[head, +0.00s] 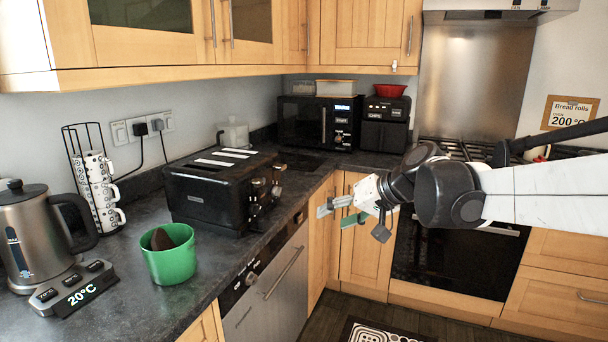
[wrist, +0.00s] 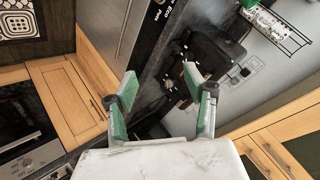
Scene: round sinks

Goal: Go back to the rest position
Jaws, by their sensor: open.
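My gripper (head: 338,208) is in the middle of the head view, in the air in front of the corner cupboards and to the right of the toaster. My arm reaches in from the right edge. In the wrist view my gripper (wrist: 160,85) shows two green-padded fingers spread apart with nothing between them. The fingers point towards the counter and the black toaster (wrist: 215,55), which lies beyond them. The toaster (head: 218,190) stands on the dark counter in the head view. No contact between my gripper and anything shows.
A green cup (head: 170,262) with a brown item inside, a kettle (head: 32,240) and a mug rack (head: 98,195) stand on the left counter. A microwave (head: 320,122) and an air fryer (head: 385,122) stand in the corner. The oven (head: 455,255) is below my arm. Wall cupboards hang above.

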